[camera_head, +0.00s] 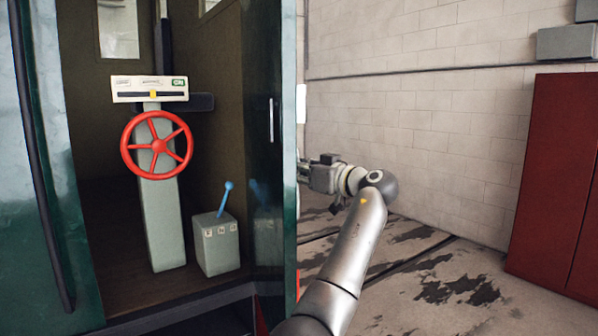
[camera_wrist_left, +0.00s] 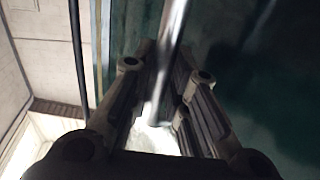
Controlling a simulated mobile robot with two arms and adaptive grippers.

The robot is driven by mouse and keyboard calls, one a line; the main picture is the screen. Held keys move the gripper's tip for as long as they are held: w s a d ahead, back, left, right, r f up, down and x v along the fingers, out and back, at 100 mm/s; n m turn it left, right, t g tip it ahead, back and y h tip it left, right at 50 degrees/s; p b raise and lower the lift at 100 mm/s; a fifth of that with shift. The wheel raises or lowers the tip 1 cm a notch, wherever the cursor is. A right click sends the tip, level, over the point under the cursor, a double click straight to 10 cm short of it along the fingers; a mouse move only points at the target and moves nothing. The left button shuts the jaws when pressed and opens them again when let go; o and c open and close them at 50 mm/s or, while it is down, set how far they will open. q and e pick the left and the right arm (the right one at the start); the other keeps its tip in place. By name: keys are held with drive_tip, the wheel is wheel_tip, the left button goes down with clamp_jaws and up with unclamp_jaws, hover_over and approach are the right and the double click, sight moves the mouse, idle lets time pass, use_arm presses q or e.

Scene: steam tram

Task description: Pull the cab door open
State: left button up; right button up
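The cab door (camera_head: 268,60) is dark green and stands open at the right side of the cab opening, seen at a steep angle. A slim silver upright bar (camera_head: 271,120) is on the face toward me. My left gripper (camera_head: 312,174) is just beyond the door's outer edge, its fingertips hidden by the door. In the left wrist view, its two fingers (camera_wrist_left: 165,85) lie on either side of a silver handle bar (camera_wrist_left: 170,40) and appear closed on it, in front of the glossy green door face (camera_wrist_left: 255,70). My right gripper is not in view.
Inside the cab are a red handwheel (camera_head: 157,145) on a grey pedestal and a box with a blue lever (camera_head: 224,200). A dark grab rail (camera_head: 38,160) is at left. A red cabinet (camera_head: 555,180) stands far right. The stained floor (camera_head: 440,285) between is clear.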

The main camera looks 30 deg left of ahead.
use_arm(q)
drive_tip(key=shift+o, duration=1.4)
drive_tip(key=shift+a, duration=0.25)
drive_tip(key=v, duration=1.2)
drive_tip(key=shift+d+f, duration=0.1)
